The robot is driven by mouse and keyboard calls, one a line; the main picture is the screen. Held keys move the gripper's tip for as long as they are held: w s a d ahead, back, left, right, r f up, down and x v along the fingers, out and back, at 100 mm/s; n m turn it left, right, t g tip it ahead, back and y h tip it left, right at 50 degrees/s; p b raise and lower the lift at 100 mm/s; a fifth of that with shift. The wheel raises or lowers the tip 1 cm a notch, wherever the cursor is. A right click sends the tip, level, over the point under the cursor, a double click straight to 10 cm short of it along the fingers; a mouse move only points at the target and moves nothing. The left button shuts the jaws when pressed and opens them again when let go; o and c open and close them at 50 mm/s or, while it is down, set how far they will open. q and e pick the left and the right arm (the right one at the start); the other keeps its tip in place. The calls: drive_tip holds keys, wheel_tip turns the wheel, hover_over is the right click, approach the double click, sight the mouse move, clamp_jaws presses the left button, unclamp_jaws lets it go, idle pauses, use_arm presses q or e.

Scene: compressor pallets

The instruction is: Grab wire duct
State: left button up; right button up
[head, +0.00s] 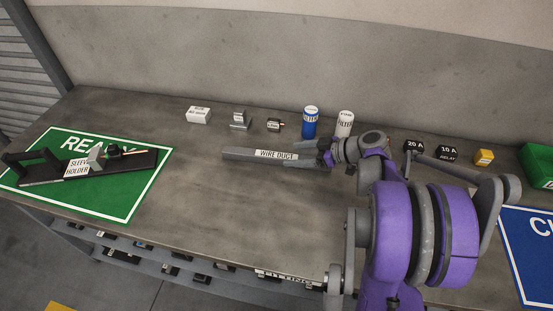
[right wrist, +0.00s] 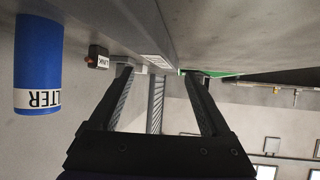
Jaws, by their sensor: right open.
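The wire duct (head: 238,154) is a long grey bar with a white "WIRE DUCT" label, lying flat on the bench in the middle of the head view. My right gripper (head: 325,158) is at its right end, with the arm coming in from the right. My left gripper is not in view.
A blue filter can (head: 310,122) and a white one (head: 345,123) stand close behind my right gripper. Small parts (head: 240,121) stand further left along the back. A green mat (head: 120,205) with a sleeve holder (head: 78,168) lies at left. The bench before the duct is clear.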

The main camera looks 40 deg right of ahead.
sight(277, 155)
drive_tip(key=b+x, duration=0.1)
drive_tip(key=x, duration=0.5)
drive_tip(key=shift+s+a+r, duration=0.1)
drive_tip(key=shift+a, duration=0.05)
clamp_jaws()
